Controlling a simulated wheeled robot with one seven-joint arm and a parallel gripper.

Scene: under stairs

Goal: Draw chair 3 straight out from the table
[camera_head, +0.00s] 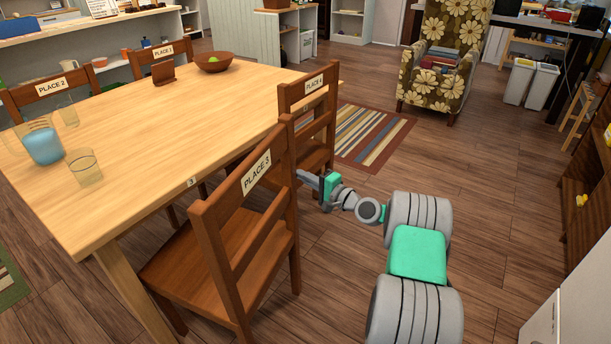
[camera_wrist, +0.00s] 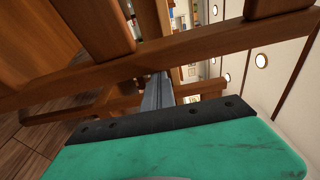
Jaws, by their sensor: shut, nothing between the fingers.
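Chair 3 (camera_head: 237,222) is brown wood with a "PLACE 3" label (camera_head: 256,172) on its back. It stands at the near long side of the table (camera_head: 150,140), by the "3" mark on the table edge. Its seat (camera_head: 215,252) lies partly by the table edge. My gripper (camera_head: 310,180) is shut and empty, just right of chair 3's back and by the lower part of chair 4 (camera_head: 308,120). In the wrist view the shut fingers (camera_wrist: 157,95) point in among brown wooden chair bars (camera_wrist: 150,62). I cannot tell whether they touch the wood.
Chairs labelled "PLACE 1" (camera_head: 162,52) and "PLACE 2" (camera_head: 50,88) stand at the far side. A striped rug (camera_head: 368,137) and flowered armchair (camera_head: 440,70) lie beyond. Floor right of chair 3 is open.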

